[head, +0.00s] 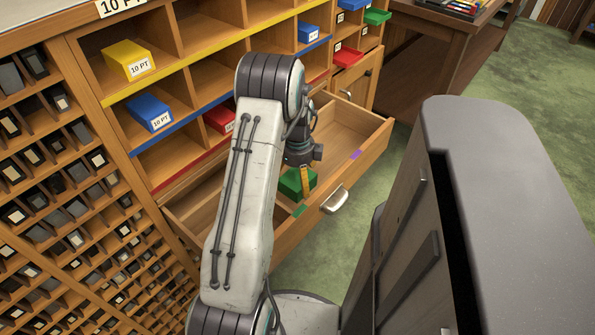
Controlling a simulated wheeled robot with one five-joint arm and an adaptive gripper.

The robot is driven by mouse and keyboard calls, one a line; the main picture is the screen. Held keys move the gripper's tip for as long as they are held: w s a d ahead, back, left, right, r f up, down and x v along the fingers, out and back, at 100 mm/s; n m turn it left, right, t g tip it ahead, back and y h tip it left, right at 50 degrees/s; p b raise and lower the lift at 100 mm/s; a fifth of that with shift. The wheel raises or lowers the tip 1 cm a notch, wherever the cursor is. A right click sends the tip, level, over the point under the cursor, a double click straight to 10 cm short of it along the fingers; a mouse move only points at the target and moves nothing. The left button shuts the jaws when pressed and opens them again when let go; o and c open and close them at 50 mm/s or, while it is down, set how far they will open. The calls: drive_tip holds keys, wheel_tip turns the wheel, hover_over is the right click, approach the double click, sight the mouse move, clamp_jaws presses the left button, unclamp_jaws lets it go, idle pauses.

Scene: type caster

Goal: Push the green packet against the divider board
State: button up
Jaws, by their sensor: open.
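The green packet (290,183) lies in the open wooden drawer (367,143), close to the inner side of its front. My gripper (304,179) reaches down into the drawer at the packet. A yellowish finger shows against the packet's right side, but I cannot tell whether it touches. The gripper is open, with its far finger hardly visible. My arm crosses the drawer and hides part of its inside. I cannot make out the divider board clearly; light wooden boards show in the drawer's left part, beside my arm.
Shelf compartments behind the drawer hold a yellow packet (127,60), blue packets (151,113) and red packets (219,119). The drawer front has a metal handle (334,200), a green mark (299,211) and a purple mark (355,155). A grey-topped cabinet (505,190) stands at right.

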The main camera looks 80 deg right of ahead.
drive_tip(key=shift+f, duration=0.55)
drive_tip(key=c, duration=1.1)
